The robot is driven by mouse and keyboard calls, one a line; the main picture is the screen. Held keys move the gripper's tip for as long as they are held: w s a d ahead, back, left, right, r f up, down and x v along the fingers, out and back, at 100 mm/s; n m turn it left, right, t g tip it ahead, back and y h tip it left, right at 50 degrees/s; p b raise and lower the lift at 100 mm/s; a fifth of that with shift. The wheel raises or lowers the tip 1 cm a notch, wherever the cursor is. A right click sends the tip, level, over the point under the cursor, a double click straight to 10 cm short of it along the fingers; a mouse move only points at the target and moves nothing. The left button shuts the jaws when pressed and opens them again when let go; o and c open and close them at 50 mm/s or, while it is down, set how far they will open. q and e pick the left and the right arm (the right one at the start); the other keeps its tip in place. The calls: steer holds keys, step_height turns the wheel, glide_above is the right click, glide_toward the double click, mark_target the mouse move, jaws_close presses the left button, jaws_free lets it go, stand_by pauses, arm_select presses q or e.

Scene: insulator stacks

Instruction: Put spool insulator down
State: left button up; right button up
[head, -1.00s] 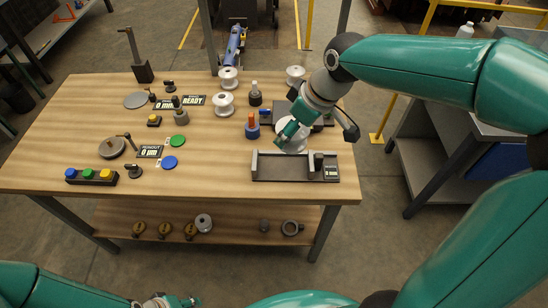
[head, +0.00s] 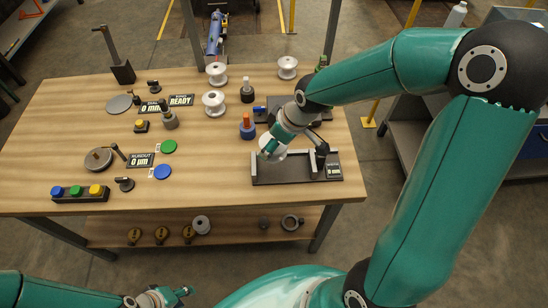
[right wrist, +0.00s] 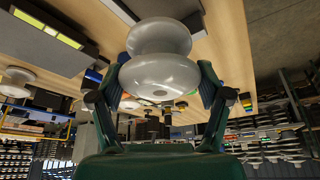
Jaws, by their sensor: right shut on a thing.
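My right gripper (head: 268,150) is shut on a white spool insulator (head: 274,148) over the right part of the table, just behind the left end of a dark cradle fixture (head: 285,175). In the right wrist view the spool insulator (right wrist: 158,72) sits between the two fingers of the right gripper (right wrist: 155,82). Its grey-white flanges show clearly. I cannot tell whether it touches anything beneath. My left gripper (head: 182,292) is low at the bottom left of the head view, in front of the table and apart from everything; its jaw opening is too small to tell.
Other white spools (head: 213,103) stand at the table's back, with a dark bottle-like piece (head: 247,92) and an orange-topped blue piece (head: 247,127) nearby. A button box (head: 80,193) and readout signs (head: 140,160) are at left. The front middle of the wooden table (head: 215,180) is clear.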

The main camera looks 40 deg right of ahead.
step_height(320, 180, down, 4)
steer(key=shift+f, duration=0.1)
steer(key=shift+f+b, duration=0.6)
steer(key=shift+f, duration=1.25)
steer(key=shift+f, duration=0.15)
steer(key=o, duration=1.5)
